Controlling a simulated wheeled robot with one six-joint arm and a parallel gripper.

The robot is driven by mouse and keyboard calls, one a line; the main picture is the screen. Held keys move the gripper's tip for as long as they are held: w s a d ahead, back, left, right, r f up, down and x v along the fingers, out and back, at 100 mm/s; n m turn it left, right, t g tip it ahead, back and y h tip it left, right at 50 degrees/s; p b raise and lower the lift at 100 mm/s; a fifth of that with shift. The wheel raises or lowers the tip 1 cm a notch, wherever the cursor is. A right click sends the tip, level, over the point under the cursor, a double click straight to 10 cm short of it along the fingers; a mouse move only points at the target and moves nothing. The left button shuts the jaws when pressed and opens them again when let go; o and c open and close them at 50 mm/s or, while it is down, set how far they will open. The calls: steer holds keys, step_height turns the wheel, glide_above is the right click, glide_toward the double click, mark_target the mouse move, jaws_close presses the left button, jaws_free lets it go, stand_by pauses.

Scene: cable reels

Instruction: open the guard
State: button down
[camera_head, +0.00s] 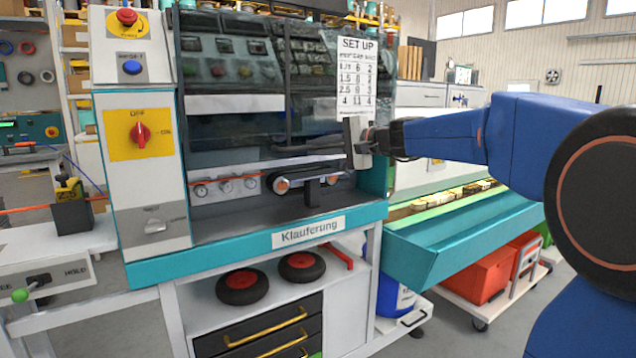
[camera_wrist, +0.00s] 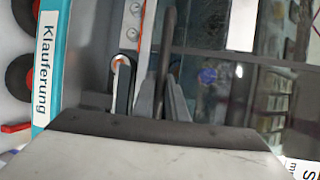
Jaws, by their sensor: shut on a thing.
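The guard (camera_head: 235,130) is a see-through panel in a dark frame on the front of the teal and white machine. It also shows at the right of the wrist view (camera_wrist: 215,75). A dark bar (camera_wrist: 168,40), which looks like the guard's handle, runs between the two grey fingers of my gripper (camera_wrist: 163,98). The fingers are shut on this bar. In the head view my gripper (camera_head: 358,143) is at the guard's lower right, and its fingertips are hard to see. Rollers (camera_head: 282,184) show below the guard's lower edge.
A red knob (camera_head: 139,132) and buttons are on the panel left of the guard. A SET UP sheet (camera_head: 357,72) hangs by its upper right. A teal tray (camera_head: 455,235) sticks out to the right, below my arm. A red crate (camera_head: 486,279) is under it.

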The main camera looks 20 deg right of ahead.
glide_toward(303, 76)
steer(key=x, duration=0.5)
steer(key=c, duration=1.8)
jaws_free()
steer(key=shift+o, duration=0.2)
steer(key=v, duration=1.7)
steer(key=shift+s+d, duration=0.1)
steer(key=shift+s, duration=0.05)
steer(key=s+a+f+n+g+h, duration=0.1)
steer(key=s+a+f, duration=0.15)
steer(key=f, duration=0.45)
steer(key=s+a+f+g+h, duration=0.1)
steer(key=s+a+f, duration=0.15)
steer(key=f, duration=0.45)
steer(key=s+f+n+g+h, duration=0.1)
steer(key=s+f+n+h, duration=0.1)
steer(key=s+f, duration=0.6)
steer(key=s+f+n+g+h, duration=0.2)
steer(key=s+f, duration=0.7)
steer(key=f, duration=1.1)
steer(key=s+f+n+g+h, duration=0.2)
steer(key=s+f+n+h, duration=0.2)
steer(key=s+f, duration=0.4)
step_height(303, 76, down, 7)
steer(key=shift+s+d+r+n, duration=0.1)
steer(key=shift+s+d+n, duration=0.3)
steer(key=shift+n, duration=0.5)
